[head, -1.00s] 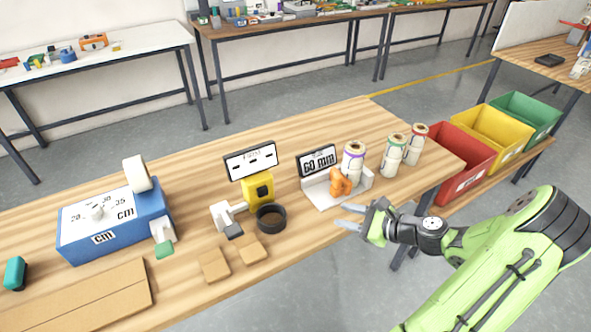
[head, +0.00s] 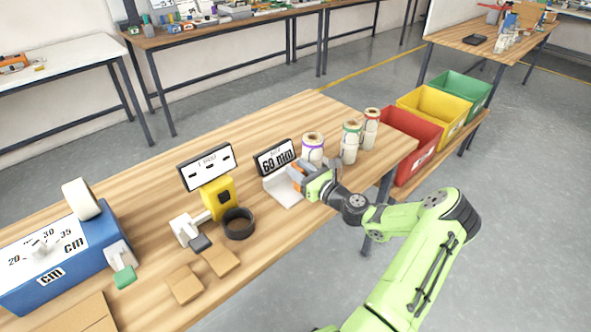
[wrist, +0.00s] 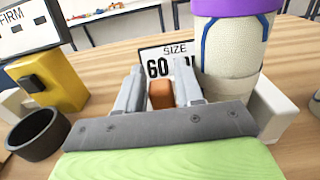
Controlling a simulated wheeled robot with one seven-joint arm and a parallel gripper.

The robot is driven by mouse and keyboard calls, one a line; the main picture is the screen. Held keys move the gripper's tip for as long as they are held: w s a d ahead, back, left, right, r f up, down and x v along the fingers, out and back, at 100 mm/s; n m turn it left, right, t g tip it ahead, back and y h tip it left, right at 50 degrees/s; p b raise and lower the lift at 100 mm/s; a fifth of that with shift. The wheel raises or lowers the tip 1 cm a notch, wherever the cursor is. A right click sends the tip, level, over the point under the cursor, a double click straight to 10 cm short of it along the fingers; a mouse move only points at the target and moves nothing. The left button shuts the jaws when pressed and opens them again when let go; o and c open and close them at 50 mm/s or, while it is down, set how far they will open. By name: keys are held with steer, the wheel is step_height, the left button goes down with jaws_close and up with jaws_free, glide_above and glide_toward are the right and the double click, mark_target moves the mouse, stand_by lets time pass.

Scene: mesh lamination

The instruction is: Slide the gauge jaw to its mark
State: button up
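The gauge is a white angled base (head: 283,190) on the wooden bench, with a "60 mm" sign (head: 275,157) behind it; the sign also shows in the wrist view (wrist: 157,68). Its orange jaw (wrist: 160,95) sits between my gripper's two grey fingers in the wrist view. In the head view my gripper (head: 303,175) reaches in from the right, low over the gauge, and hides most of the jaw. The fingers stand close on both sides of the jaw; I cannot tell whether they press on it. The jaw's mark is not visible.
A roll with a purple band (head: 313,150) stands right behind the gauge, close to my gripper. More rolls (head: 350,142) stand to its right. A yellow device (head: 219,197) and black ring (head: 239,224) are to the left. A red bin (head: 412,140) is beyond the bench end.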

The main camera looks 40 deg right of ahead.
steer(key=shift+w, duration=0.7)
jaws_close()
